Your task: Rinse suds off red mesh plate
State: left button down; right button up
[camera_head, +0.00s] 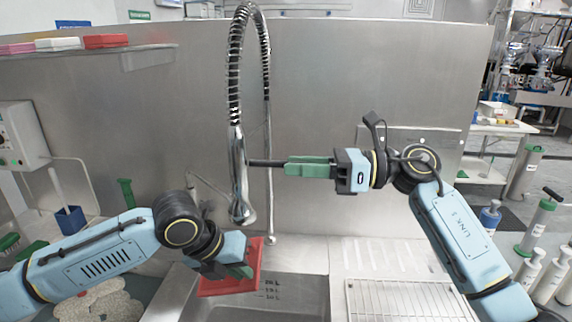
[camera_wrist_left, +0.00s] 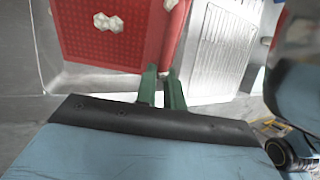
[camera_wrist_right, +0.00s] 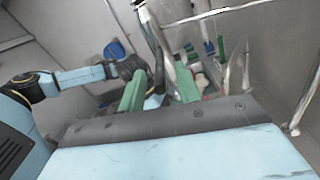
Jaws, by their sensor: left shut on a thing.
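The red mesh plate (camera_head: 228,286) is over the sink basin, its near edge at my left gripper (camera_head: 243,270), which is shut on it. In the left wrist view the plate (camera_wrist_left: 105,60) fills the upper left, with white suds clumps (camera_wrist_left: 107,22) on its face. The spray head (camera_head: 241,210) hangs above the plate; I see no clear water stream. My right gripper (camera_head: 290,166) is beside the faucet at a dark lever (camera_head: 266,163). In the right wrist view its green fingers (camera_wrist_right: 160,85) are apart, and whether they touch the lever is unclear.
The sink basin (camera_head: 295,295) has a wire rack (camera_head: 400,303) and ribbed drainboard to its right. A coiled hose (camera_head: 236,75) rises in front of the steel backsplash. Shelf items (camera_head: 106,41) and a blue cup (camera_head: 70,219) stand at left.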

aim_at(279, 164)
jog(key=shift+w+a, duration=0.1)
jog(key=shift+a, duration=1.35)
jog(key=shift+c, duration=0.2)
grip_shut()
